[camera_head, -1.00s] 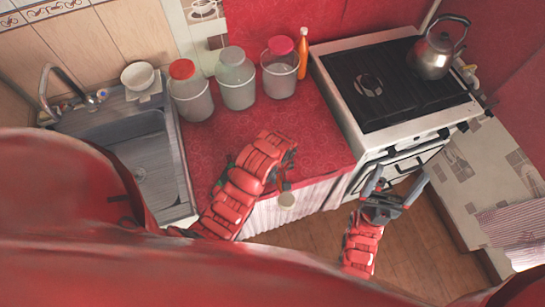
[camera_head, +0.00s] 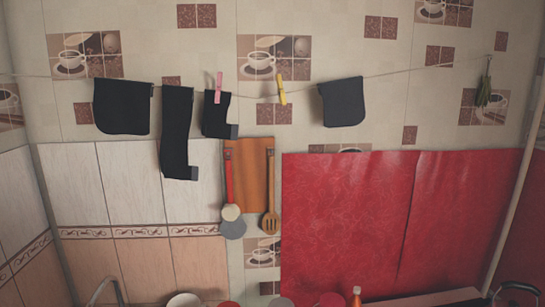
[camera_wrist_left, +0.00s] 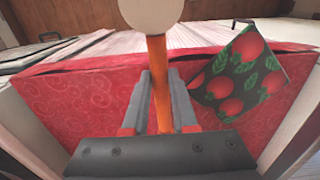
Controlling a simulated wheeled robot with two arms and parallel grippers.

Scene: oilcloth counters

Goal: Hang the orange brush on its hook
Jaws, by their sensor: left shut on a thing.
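The orange brush shows in the left wrist view, with an orange handle (camera_wrist_left: 159,85) and a round whitish head (camera_wrist_left: 150,14) pointing away from my wrist. My left gripper (camera_wrist_left: 160,92) is shut on the handle, one finger on each side. Below it is the red counter. In the head view, a red-handled utensil (camera_head: 228,178) and a slotted wooden spatula (camera_head: 270,190) hang on the wall. I cannot make out a free hook for the brush. Neither gripper is in the head view.
An orange board or cloth (camera_head: 254,165) hangs behind the utensils. Above, a line carries dark cloths (camera_head: 122,107), a pink peg (camera_head: 218,88) and a yellow peg (camera_head: 281,89). A red covering (camera_head: 345,220) fills the wall at right. A fruit-patterned cloth (camera_wrist_left: 240,75) lies on the red counter (camera_wrist_left: 80,105).

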